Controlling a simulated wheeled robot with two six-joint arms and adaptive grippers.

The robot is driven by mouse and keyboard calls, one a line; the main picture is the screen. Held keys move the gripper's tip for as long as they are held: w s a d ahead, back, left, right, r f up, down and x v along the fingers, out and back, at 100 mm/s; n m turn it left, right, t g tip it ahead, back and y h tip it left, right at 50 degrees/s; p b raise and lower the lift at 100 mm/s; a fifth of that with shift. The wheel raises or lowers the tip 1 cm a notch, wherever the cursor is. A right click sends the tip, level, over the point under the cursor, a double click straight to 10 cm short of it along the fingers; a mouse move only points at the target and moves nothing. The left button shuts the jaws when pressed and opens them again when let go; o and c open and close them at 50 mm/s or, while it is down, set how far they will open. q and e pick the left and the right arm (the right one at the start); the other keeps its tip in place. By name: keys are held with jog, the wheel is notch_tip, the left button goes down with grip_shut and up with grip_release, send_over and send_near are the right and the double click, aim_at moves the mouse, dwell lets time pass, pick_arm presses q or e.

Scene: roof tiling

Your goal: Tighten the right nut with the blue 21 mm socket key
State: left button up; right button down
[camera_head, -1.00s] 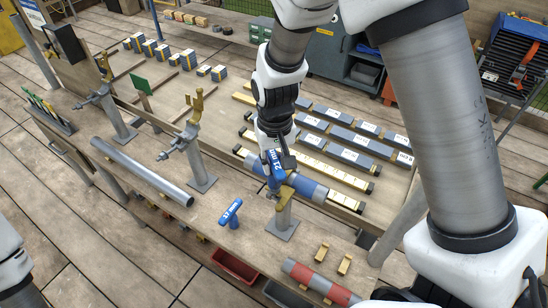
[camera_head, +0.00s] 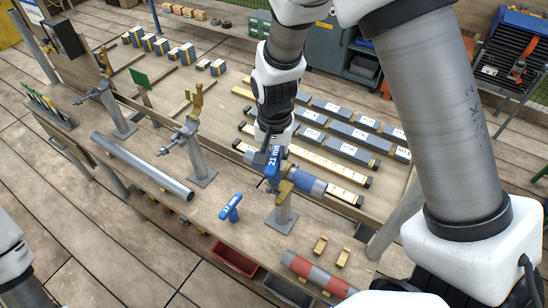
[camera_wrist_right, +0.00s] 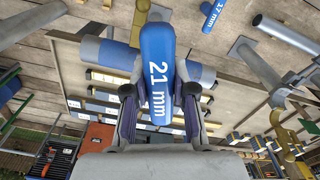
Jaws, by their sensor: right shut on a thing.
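The blue key marked 21 mm (camera_head: 274,157) is held in my right gripper (camera_head: 270,150), above the right post in the head view. In the right wrist view the key (camera_wrist_right: 158,65) sits between the two fingers, its label facing the camera. The key's lower end is at the brass clamp (camera_head: 284,188) on the right post (camera_head: 283,213); I cannot tell whether it is seated on the nut. The right nut is hidden by the key and clamp. A grey and blue tube (camera_head: 308,182) passes through that clamp. My left gripper is out of view.
A blue 17 mm key (camera_head: 230,207) stands on the bench left of the right post. A bare grey pipe (camera_head: 140,165) lies farther left. Other posts with brass clamps (camera_head: 195,105) stand behind. A red and grey tube (camera_head: 318,273) is at the front edge.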

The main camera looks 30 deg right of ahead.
jog(key=shift+w+d+r, duration=0.2)
jog(key=shift+w+r, duration=0.1)
jog(key=shift+d+r, duration=0.1)
jog(key=shift+r, duration=0.15)
jog(key=shift+s+a+r, duration=0.1)
jog(key=shift+r, duration=0.55)
jog(key=shift+s+a+r, duration=0.1)
jog(key=shift+r, duration=0.5)
jog(key=shift+w+d+r, duration=0.1)
jog(key=shift+w+r, duration=0.15)
jog(key=shift+r, duration=0.4)
jog(key=shift+s+r, duration=0.1)
jog(key=shift+r, duration=0.2)
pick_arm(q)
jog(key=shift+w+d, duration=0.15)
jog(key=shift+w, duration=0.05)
